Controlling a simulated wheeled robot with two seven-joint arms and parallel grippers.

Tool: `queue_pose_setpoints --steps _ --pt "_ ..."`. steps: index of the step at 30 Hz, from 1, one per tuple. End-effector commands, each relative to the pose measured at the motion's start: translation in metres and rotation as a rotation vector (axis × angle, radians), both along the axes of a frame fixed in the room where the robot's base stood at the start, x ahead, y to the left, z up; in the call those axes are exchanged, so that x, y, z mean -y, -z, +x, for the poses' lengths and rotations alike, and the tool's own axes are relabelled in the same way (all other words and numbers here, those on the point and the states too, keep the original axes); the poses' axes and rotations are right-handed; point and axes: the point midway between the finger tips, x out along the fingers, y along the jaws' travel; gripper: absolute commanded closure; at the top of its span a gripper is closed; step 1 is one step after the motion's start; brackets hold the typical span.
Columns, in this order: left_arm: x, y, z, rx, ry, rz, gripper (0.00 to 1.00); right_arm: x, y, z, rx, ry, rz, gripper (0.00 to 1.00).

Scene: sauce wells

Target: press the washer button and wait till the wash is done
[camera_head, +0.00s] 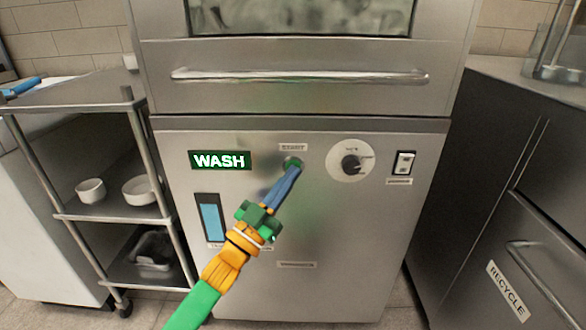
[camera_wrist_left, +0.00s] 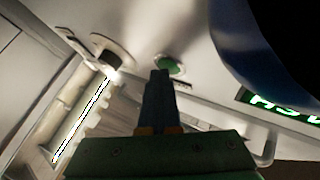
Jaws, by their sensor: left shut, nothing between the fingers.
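The washer (camera_head: 330,235) is a steel machine in the middle of the head view. Its green button (camera_head: 292,163) sits under a START label; the button also shows in the left wrist view (camera_wrist_left: 170,66). The display (camera_head: 220,160) reads WASH in lit letters; part of it shows at the right of the left wrist view (camera_wrist_left: 275,103). My left gripper (camera_head: 294,170) is shut and empty, with its blue fingertips at the button. Whether the tips touch the button I cannot tell. My right gripper is not in view.
A round dial (camera_head: 351,161) and a rocker switch (camera_head: 404,163) sit right of the button. The washer's door handle (camera_head: 300,75) sticks out above. A steel shelf (camera_head: 80,97) with white bowls stands left, and a dark cabinet (camera_head: 500,190) marked RECYCLE stands right.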

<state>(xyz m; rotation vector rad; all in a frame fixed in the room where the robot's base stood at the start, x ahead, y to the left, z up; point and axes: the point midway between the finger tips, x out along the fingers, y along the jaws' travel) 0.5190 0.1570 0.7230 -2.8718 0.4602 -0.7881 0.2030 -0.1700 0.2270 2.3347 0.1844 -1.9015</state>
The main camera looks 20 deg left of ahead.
Motion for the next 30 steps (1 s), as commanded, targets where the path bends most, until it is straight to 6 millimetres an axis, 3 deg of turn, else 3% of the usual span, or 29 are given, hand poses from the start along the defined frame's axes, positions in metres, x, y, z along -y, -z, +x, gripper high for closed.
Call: queue_pose_setpoints --steps 10,30 --pt "0.0 0.0 -0.001 -0.001 0.0 0.0 1.0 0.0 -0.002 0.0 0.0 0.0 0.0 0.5" --pt "0.006 -0.001 -0.022 -0.002 0.0 0.0 1.0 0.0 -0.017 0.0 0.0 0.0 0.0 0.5"
